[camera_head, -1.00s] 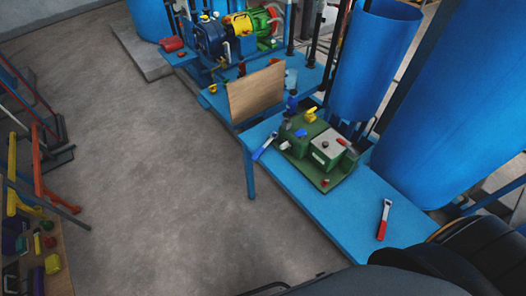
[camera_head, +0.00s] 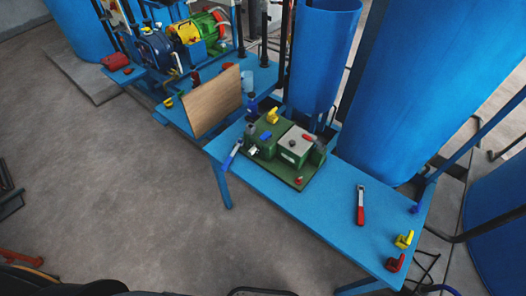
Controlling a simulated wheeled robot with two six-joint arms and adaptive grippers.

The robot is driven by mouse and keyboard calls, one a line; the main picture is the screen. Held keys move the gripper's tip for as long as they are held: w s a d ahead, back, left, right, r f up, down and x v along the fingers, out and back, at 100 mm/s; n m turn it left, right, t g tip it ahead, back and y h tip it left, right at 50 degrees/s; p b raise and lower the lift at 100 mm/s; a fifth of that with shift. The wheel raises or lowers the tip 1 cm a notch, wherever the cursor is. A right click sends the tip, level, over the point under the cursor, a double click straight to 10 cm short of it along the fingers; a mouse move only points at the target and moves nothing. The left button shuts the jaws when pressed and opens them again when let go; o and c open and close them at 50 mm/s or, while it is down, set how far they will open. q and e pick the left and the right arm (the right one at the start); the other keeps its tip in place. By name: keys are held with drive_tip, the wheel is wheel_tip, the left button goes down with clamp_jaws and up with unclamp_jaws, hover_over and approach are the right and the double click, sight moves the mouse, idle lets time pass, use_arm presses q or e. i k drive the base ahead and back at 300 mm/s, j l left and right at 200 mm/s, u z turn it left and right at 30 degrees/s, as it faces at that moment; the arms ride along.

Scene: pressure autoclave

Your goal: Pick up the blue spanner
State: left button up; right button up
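The blue spanner (camera_head: 231,158) lies at the left edge of the blue table (camera_head: 325,222), beside the green machine block. Its blue handle points down-left and its metal end up-right, close to the block. It looks partly over the table edge. Neither of my grippers is in view, so no gripper shows near the spanner. Only dark parts, probably of my own body, show along the bottom edge.
A green block (camera_head: 283,178) with yellow and red knobs stands by the spanner. A red-handled spanner (camera_head: 360,207), a yellow valve (camera_head: 404,240) and a red valve (camera_head: 395,263) lie to the right. A wooden board (camera_head: 213,101) stands behind.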

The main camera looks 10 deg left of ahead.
sight(228, 162)
drive_tip(key=i+j+z, duration=0.15)
drive_tip(key=j+z, duration=0.25)
drive_tip(key=j, duration=0.4)
drive_tip(key=j+z, duration=0.4)
drive_tip(key=j, duration=0.35)
drive_tip(key=j+z, duration=0.35)
drive_tip(key=j, duration=0.5)
